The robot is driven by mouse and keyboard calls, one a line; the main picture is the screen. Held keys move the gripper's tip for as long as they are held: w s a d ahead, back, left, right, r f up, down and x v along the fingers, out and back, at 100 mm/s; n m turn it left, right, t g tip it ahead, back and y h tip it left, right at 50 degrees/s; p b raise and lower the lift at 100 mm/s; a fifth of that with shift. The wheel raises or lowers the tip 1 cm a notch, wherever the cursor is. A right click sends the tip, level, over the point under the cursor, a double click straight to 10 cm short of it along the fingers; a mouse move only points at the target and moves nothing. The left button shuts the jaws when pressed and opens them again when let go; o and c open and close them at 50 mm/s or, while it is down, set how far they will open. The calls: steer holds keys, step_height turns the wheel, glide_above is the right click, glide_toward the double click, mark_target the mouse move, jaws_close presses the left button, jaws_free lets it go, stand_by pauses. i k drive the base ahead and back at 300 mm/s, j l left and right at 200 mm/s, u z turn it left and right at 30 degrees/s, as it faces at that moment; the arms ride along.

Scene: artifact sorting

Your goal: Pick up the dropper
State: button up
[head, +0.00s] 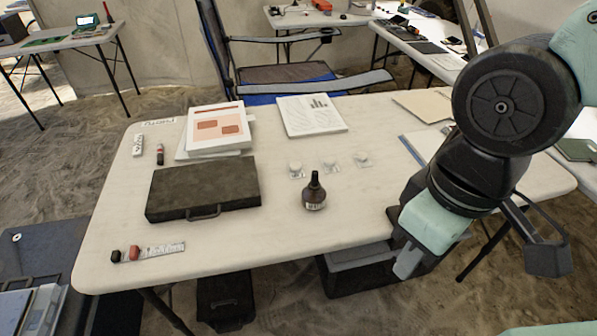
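The dropper is most likely the dark round bottle (314,193) with a narrow pointed neck and a pale label. It stands upright near the front middle of the white table (260,235). My gripper (478,258) hangs at the right, beyond the table's front edge and well apart from the bottle. Its visible parts are spread wide, with nothing seen between them. Part of the gripper is hidden behind my wrist.
A dark case (203,187) lies left of the bottle. Small clear containers (330,165) stand just behind it. A scale strip (153,252) lies front left. A chair (280,75) stands behind the table.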

mark_target(315, 185)
steer(key=i+j+z, duration=0.25)
steer(key=j, duration=0.2)
steer(key=j+z, duration=0.2)
steer(key=j, duration=0.25)
steer(key=i+j+z, duration=0.1)
steer(key=j+z, duration=0.15)
steer(key=j, duration=0.25)
